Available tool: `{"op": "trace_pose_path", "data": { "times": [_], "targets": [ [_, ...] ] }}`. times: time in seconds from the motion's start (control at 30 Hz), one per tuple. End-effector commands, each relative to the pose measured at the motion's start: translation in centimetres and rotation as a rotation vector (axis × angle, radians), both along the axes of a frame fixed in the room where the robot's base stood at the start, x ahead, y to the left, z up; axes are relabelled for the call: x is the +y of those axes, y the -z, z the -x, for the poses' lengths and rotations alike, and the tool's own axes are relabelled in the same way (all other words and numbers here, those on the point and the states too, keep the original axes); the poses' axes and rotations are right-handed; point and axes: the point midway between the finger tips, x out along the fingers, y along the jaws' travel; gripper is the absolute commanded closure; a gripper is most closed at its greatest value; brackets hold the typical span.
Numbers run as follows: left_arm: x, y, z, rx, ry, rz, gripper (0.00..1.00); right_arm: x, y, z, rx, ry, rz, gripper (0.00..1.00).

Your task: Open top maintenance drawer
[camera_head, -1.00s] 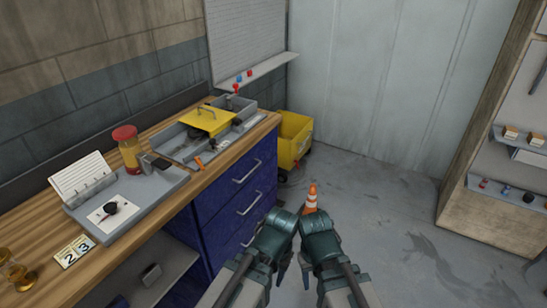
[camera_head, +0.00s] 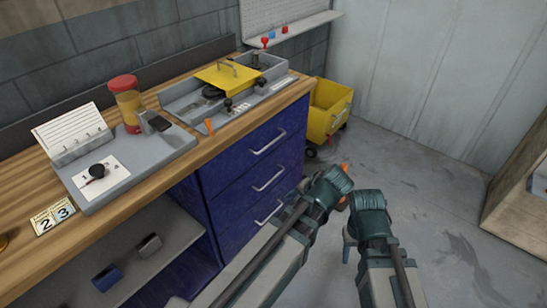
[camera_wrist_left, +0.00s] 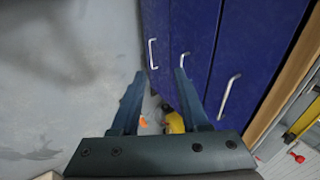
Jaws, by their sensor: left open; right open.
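The top drawer (camera_head: 250,151) is the upper of three dark blue drawers under the wooden worktop. It looks shut, flush with the others, and has a pale bar handle (camera_head: 268,143). In the left wrist view the top drawer's handle (camera_wrist_left: 229,95) is nearest the wooden edge, to the right of my left gripper (camera_wrist_left: 159,74). That gripper is open and empty, its fingers apart from the handles. In the head view my left wrist is in front of the lower drawers, its fingers mostly hidden. My right gripper (camera_head: 350,238) is open over the floor, right of the cabinet.
The worktop (camera_head: 150,205) holds a grey tray with a yellow lid (camera_head: 228,77), a red-capped jar (camera_head: 126,103) and a card stand. A yellow bin (camera_head: 326,112) stands beyond the cabinet. An orange cone is partly hidden behind my arms.

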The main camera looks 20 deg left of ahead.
Motion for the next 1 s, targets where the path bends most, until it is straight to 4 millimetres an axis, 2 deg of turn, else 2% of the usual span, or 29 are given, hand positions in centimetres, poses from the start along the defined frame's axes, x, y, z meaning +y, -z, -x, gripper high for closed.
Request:
{"op": "trace_pose_path", "data": {
  "times": [0.03,0.1,0.4,0.6,0.8,1.0],
  "targets": [
    [1.1,3.1,-1.8,-0.042,0.006,-0.063,0.55,0.0,4.0,0.0,0.0,-0.001,0.0,0.5],
    [2.7,4.1,-3.8,-0.099,0.019,-0.153,0.55,0.0,6.6,0.0,-0.001,-0.002,0.001,0.5],
    [7.7,6.9,-11.5,-0.311,0.11,-0.553,0.55,0.0,17.5,-0.1,-0.002,-0.007,0.001,0.5],
    [8.8,7.8,-15.5,-0.41,0.198,-0.813,0.55,0.0,24.2,-0.1,-0.003,-0.009,0.002,0.5],
    [8.6,8.0,-18.1,-0.463,0.276,-1.005,0.55,0.0,28.5,-0.1,-0.003,-0.011,0.003,0.5],
    [8.2,7.8,-19.2,-0.482,0.315,-1.099,0.55,0.0,30.1,-0.1,-0.004,-0.013,0.002,0.5]
  ]
}}
